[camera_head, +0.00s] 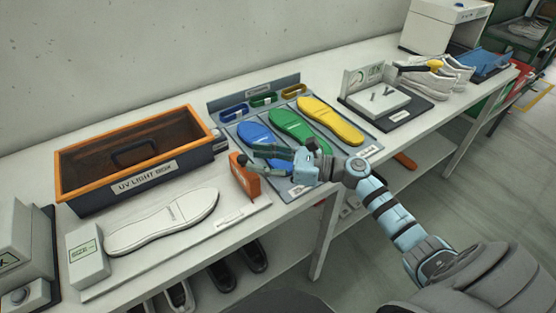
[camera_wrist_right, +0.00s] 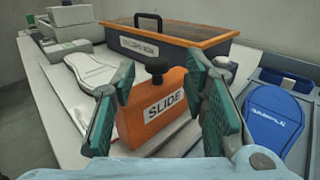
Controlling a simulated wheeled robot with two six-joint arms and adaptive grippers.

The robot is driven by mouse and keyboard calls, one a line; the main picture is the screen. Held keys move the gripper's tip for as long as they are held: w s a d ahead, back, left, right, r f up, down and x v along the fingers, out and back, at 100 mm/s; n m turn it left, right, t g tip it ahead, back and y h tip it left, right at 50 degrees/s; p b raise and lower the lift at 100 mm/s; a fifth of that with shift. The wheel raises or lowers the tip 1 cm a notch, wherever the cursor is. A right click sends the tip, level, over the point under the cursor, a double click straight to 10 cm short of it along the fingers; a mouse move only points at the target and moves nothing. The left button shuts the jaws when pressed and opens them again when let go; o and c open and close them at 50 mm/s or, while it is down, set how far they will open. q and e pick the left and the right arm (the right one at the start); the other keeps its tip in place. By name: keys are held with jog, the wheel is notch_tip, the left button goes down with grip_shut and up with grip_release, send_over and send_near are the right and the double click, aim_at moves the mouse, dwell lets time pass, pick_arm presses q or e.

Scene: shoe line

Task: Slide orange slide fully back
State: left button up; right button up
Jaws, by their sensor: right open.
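The orange slide (camera_head: 246,180) is an upright block at the right end of a white plate (camera_head: 250,207). In the right wrist view the slide (camera_wrist_right: 152,118) shows a "SLIDE" label and a black knob (camera_wrist_right: 158,68) on top. My right gripper (camera_head: 262,160) is at the slide, its arm coming in from the right. In the right wrist view its green-padded fingers (camera_wrist_right: 163,95) are spread, one to each side of the slide, with visible space between fingers and block. A white shoe sole (camera_head: 163,221) lies on the plate left of the slide, apart from it. My left gripper is not in view.
An orange-rimmed UV light box (camera_head: 170,183) stands behind the sole. A white "SIZE" block (camera_head: 87,256) is at the plate's left end. A tray (camera_head: 375,146) with blue, green and yellow insoles lies behind and right of my gripper. Shoes (camera_head: 237,268) sit on the lower shelf.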

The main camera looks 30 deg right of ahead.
jog(key=v, duration=0.8)
